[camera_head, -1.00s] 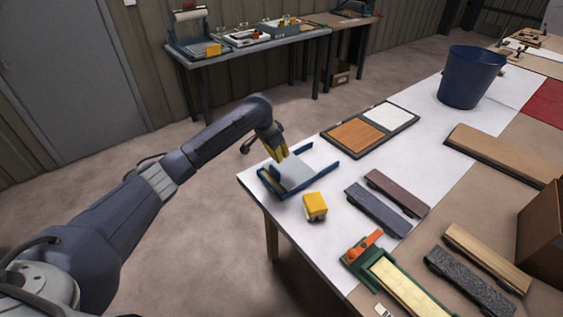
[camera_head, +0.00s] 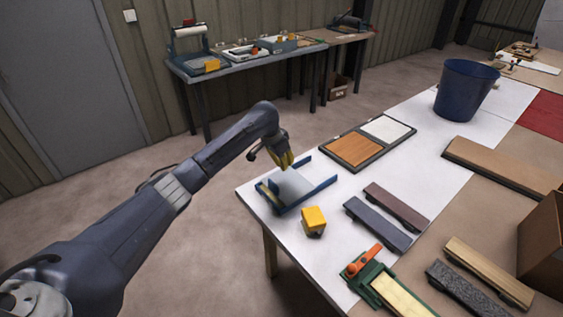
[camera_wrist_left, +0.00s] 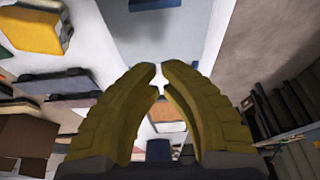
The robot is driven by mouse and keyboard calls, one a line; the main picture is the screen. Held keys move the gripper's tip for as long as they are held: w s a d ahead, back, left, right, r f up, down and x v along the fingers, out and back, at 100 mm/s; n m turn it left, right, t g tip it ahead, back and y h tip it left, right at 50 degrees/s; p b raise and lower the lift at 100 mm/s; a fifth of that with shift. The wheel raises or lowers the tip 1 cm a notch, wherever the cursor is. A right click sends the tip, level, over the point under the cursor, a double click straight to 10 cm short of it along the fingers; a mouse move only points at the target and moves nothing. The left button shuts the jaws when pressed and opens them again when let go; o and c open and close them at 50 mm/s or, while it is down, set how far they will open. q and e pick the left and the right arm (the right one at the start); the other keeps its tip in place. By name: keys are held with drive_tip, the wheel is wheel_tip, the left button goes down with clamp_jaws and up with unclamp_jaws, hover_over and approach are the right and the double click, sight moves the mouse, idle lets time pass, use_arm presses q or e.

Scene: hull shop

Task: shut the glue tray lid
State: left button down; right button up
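The glue tray (camera_head: 311,194) is a blue frame at the table's near left corner in the head view, with a yellow strip at its left end. A pale grey plate, which looks like its lid (camera_head: 291,189), lies low between the rails; I cannot tell whether it is fully down. A blue edge of the tray also shows at the top of the left wrist view (camera_wrist_left: 155,6). Contact is unclear. My right gripper is not in view.
A yellow-topped block (camera_head: 313,218) stands just right of the tray. Two dark sanding blocks (camera_head: 378,224), a green tool with an orange handle (camera_head: 366,272), and a framed two-panel board (camera_head: 354,150) lie nearby. A blue bucket (camera_head: 465,92) stands farther back. White table surface is free between them.

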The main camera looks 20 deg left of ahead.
use_arm(q)
hover_over(287, 184)
wheel_tip(287, 184, down, 6)
drive_tip(key=shift+w+d+r, duration=0.1)
drive_tip(key=shift+w+d, duration=0.05)
drive_tip(key=shift+f, duration=0.25)
drive_tip(key=shift+s+a, duration=0.55)
drive_tip(key=shift+s, duration=0.25)
drive_tip(key=shift+s+a, duration=0.55)
drive_tip(key=shift+s, duration=0.25)
